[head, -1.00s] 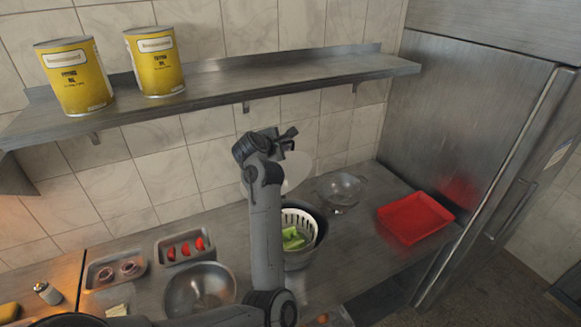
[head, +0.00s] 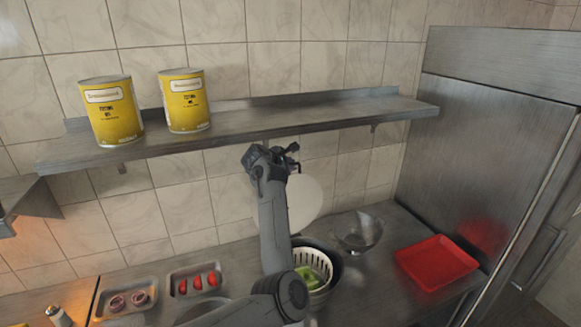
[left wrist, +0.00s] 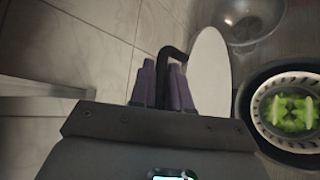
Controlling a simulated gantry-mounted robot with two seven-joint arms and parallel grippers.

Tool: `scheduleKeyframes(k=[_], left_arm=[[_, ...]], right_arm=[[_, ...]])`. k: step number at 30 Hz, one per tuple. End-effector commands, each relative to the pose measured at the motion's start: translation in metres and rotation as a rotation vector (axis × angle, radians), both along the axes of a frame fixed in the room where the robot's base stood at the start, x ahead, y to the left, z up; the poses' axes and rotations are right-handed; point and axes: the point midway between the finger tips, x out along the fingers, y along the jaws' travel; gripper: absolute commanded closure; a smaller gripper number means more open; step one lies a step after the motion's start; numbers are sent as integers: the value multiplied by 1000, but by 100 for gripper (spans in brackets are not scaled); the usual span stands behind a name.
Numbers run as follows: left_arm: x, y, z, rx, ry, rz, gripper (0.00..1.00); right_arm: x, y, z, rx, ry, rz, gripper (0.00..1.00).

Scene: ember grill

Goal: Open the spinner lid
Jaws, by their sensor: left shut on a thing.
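The spinner lid (head: 308,203) is a pale round disc, off the bowl and tilted steeply in the air behind my left arm. In the left wrist view the lid (left wrist: 211,75) stands almost edge-on beside my purple fingertips. My left gripper (head: 283,158) is shut on the lid's dark hooked handle (left wrist: 170,54), above and behind the bowl. The spinner bowl (head: 334,284) is dark, with a white slotted basket (head: 325,291) and green leaves inside, its top uncovered. In the left wrist view the bowl (left wrist: 244,105) is right of the lid. My right gripper does not show.
A glass bowl (head: 357,232) and a red tray (head: 436,262) stand right of the spinner. Metal trays of tomato (head: 197,283) and onion (head: 128,300) are to the left. A wall shelf (head: 260,116) with two yellow cans (head: 112,112) overhangs my gripper closely.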

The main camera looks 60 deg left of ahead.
Motion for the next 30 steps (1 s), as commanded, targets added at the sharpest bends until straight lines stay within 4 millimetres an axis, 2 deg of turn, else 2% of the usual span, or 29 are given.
scheduleKeyframes(k=[2,3,6,20,26,30], left_arm=[[1,-1,-1,-1,1,-2,100],[1,-1,-1,-1,1,-2,79],[1,-1,-1,-1,0,-2,63],[-2,-2,-1,-3,2,-1,63],[-19,-11,10,1,1,3,63],[-38,-22,23,4,2,3,63]], right_arm=[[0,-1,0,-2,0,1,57],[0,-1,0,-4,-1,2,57],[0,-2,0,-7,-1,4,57],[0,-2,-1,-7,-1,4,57],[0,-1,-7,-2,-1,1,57],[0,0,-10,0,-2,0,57]])
